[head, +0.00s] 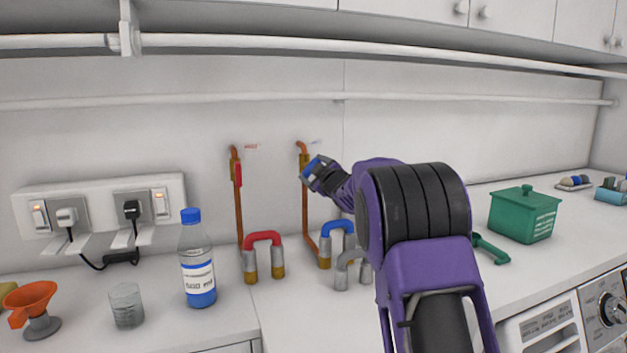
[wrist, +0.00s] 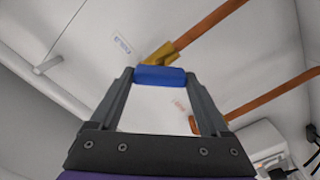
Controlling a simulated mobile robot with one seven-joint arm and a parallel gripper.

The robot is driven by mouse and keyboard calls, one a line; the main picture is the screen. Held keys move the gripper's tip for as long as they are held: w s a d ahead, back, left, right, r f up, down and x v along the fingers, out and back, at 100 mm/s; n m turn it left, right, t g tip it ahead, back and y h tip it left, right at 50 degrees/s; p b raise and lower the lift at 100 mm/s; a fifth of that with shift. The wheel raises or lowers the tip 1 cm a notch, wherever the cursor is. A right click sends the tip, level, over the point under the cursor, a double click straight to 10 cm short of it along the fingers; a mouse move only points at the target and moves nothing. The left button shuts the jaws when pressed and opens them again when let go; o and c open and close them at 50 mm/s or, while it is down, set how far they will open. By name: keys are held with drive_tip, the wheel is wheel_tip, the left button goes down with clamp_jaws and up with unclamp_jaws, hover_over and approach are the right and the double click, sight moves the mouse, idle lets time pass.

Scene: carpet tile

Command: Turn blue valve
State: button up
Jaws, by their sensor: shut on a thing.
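The blue valve handle (wrist: 160,76) sits between my fingertips in the wrist view, on a brass valve body (wrist: 162,54) on a copper pipe. My gripper (head: 312,172) reaches in from the right to the copper pipe (head: 304,215) on the wall in the head view, with some blue showing at its tips. The gripper (wrist: 159,78) is shut on the blue handle, whose long side spans the gap between the fingers. In the head view the gripper hides most of the valve.
A red valve (head: 238,174) is on the pipe to the left. Red (head: 263,238), blue (head: 337,228) and grey (head: 352,256) U-shaped pieces stand on the counter below. A bottle (head: 198,270), glass (head: 126,305) and orange funnel (head: 30,297) stand left; a green box (head: 522,216) stands right.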

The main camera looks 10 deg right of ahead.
drive_tip(key=n+b, duration=0.1)
drive_tip(key=n, duration=0.7)
drive_tip(key=shift+n, duration=0.3)
idle(0.3)
drive_tip(key=o, duration=1.2)
drive_tip(key=shift+s, duration=0.1)
drive_tip(key=s+d, duration=0.1)
drive_tip(key=s, duration=0.4)
drive_tip(key=s+d, duration=0.1)
drive_tip(key=s, duration=0.5)
drive_tip(key=s+d, duration=0.1)
drive_tip(key=s, duration=0.5)
drive_tip(key=shift+d, duration=0.15)
